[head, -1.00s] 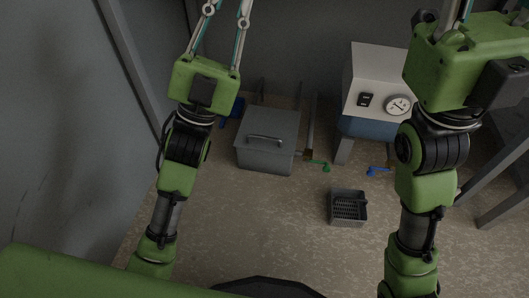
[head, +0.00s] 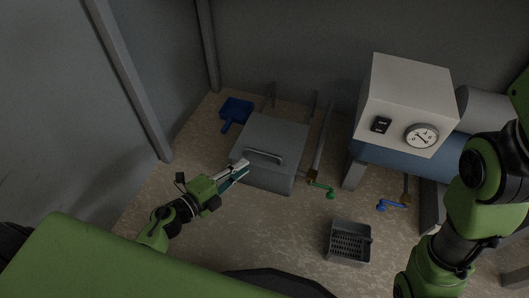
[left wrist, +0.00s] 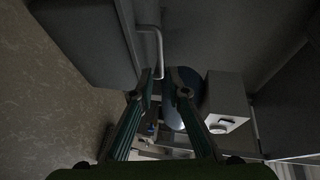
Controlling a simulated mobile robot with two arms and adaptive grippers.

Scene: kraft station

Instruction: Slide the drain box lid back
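The drain box (head: 264,178) is a grey box on the floor, left of the middle in the head view. Its flat grey lid (head: 275,133) covers the top and carries a bar handle (head: 264,157) near the front edge. My left gripper (head: 246,168) is at the box's left front corner, its fingers pointing toward the handle. In the left wrist view the handle (left wrist: 152,46) shows just beyond the fingertips (left wrist: 159,74). A gap shows between the fingers, with nothing in it. My right gripper is out of the picture; only its arm shows.
A blue dustpan (head: 236,111) lies behind the box on the left. A small grey basket (head: 349,242) stands to the front right. A white unit with a dial (head: 405,100), green valve (head: 324,188) and blue valve (head: 392,205) are at right.

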